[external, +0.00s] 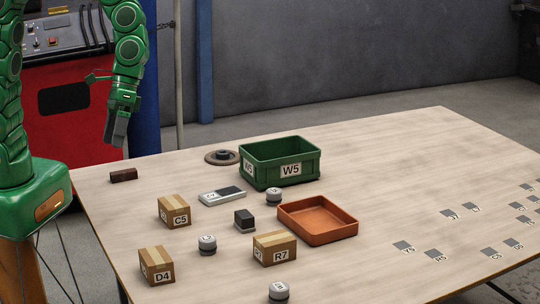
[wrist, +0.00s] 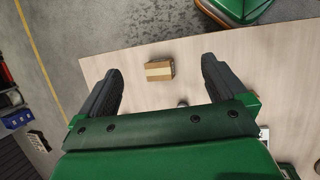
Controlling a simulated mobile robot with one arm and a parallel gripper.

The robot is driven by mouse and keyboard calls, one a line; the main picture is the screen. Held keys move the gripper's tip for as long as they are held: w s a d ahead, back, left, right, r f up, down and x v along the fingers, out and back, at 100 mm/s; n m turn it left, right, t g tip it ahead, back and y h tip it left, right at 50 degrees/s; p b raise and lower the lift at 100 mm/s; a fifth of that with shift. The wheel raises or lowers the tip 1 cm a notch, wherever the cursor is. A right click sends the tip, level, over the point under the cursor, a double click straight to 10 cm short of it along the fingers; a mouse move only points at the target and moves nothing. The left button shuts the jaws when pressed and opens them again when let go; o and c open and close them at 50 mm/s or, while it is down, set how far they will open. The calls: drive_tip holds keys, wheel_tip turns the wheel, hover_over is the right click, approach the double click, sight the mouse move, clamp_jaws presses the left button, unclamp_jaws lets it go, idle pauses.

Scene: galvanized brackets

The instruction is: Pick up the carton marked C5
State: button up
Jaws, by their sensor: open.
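The carton marked C5 (external: 174,212) is a small brown box with a pale tape strip, upright on the left part of the table in the external view. My gripper (external: 116,143) hangs high, up and to the left of it, clear of the tabletop. In the wrist view my gripper (wrist: 160,85) has its two dark fingers wide apart with nothing held between them. A brown carton (wrist: 159,71) shows well below, in the gap between the fingers. Its mark cannot be read there, so I cannot tell which carton it is.
Carton D4 (external: 157,266) and carton R7 (external: 275,248) look alike. A grey-lidded jar (external: 207,245), a black block (external: 244,220) and a white device (external: 222,196) lie near C5. Beyond are a green crate W5 (external: 281,162) and an orange tray (external: 318,221).

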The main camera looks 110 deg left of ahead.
drive_tip(key=w+a+f+n+t+h, duration=0.1)
drive_tip(key=w+a+f+n+h, duration=0.2)
drive_tip(key=a+f, duration=0.35)
drive_tip(key=n+t+h, duration=0.3)
drive_tip(key=n+t, duration=0.3)
drive_tip(key=n, duration=0.4)
hover_over(174, 203)
drive_tip(key=s+d, duration=0.1)
drive_tip(key=d, duration=0.2)
drive_tip(key=f, duration=1.2)
drive_tip(key=shift+s+a, duration=0.2)
drive_tip(key=s+a+f+n+t, duration=0.1)
drive_tip(key=a+f+n, duration=0.1)
drive_tip(key=s+a+f+n+t+y, duration=0.1)
drive_tip(key=a+f+n, duration=0.1)
drive_tip(key=a, duration=0.1)
drive_tip(key=s+a+f+n+t, duration=0.2)
drive_tip(key=shift+s+a+f, duration=0.1)
drive_tip(key=shift+a+f, duration=0.15)
drive_tip(key=shift+f, duration=0.15)
drive_tip(key=shift+a+f+x, duration=0.1)
drive_tip(key=shift+x, duration=1.8)
drive_tip(key=shift+a+f+x, duration=0.15)
drive_tip(key=shift+x, duration=1.8)
drive_tip(key=c, duration=1.2)
drive_tip(key=shift+r, duration=0.15)
